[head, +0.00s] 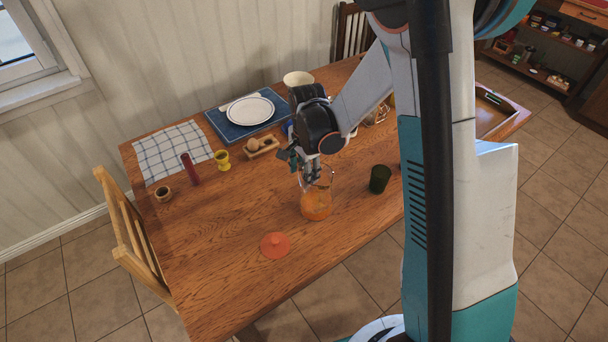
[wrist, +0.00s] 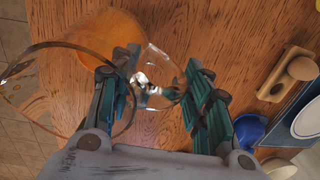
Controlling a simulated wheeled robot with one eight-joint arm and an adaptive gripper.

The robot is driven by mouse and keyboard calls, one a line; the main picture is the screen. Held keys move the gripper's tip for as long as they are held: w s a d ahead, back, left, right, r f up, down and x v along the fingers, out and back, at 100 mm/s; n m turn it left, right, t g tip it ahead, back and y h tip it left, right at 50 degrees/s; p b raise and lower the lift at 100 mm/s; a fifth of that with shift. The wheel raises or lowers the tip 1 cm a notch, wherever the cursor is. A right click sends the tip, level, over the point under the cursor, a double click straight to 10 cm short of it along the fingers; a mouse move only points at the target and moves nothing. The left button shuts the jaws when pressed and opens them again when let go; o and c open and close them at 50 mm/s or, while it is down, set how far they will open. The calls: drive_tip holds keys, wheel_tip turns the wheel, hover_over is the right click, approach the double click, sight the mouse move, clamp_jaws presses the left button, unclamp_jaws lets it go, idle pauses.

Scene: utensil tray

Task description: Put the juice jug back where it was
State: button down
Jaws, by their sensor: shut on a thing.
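The juice jug (head: 316,207) is clear glass with orange juice in its lower part. It is upright near the middle of the table; I cannot tell whether its base touches the wood. My gripper (head: 303,172) is at the jug's upper part, on the far left side. In the wrist view the jug (wrist: 112,35) fills the upper left, with its round glass rim at the left. There my gripper (wrist: 158,88) is shut on the jug's glass handle, between its teal fingers. A flat orange-red disc (head: 275,245) lies on the table, in front and left of the jug.
A dark green cup (head: 380,179) stands right of the jug. A wooden holder (head: 262,147), yellow egg cup (head: 222,160), red shaker (head: 190,169) and small wooden bowl (head: 163,193) stand left. A plate (head: 250,110) lies behind. The table's (head: 215,270) front left is clear.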

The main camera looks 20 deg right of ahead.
drive_tip(key=shift+f, duration=0.55)
drive_tip(key=c, duration=0.8)
unclamp_jaws()
drive_tip(key=shift+f, duration=0.1)
drive_tip(key=shift+c, duration=0.2)
drive_tip(key=r+p, duration=0.1)
drive_tip(key=r, duration=0.3)
drive_tip(key=r+p, duration=0.1)
drive_tip(key=r, duration=0.3)
drive_tip(key=r+p, duration=0.1)
drive_tip(key=r, duration=0.3)
drive_tip(key=shift+s+d+r+p, duration=0.1)
drive_tip(key=shift+s+r+p, duration=0.2)
drive_tip(key=shift+s, duration=0.1)
drive_tip(key=s+d+r+n+t, duration=0.1)
drive_tip(key=s+r+n+t, duration=0.2)
drive_tip(key=s+r+n, duration=0.4)
drive_tip(key=s+r+n+t, duration=0.3)
drive_tip(key=s+r+n, duration=0.4)
drive_tip(key=s, duration=0.6)
drive_tip(key=shift+d+r+t, duration=0.3)
drive_tip(key=shift+d+r, duration=0.05)
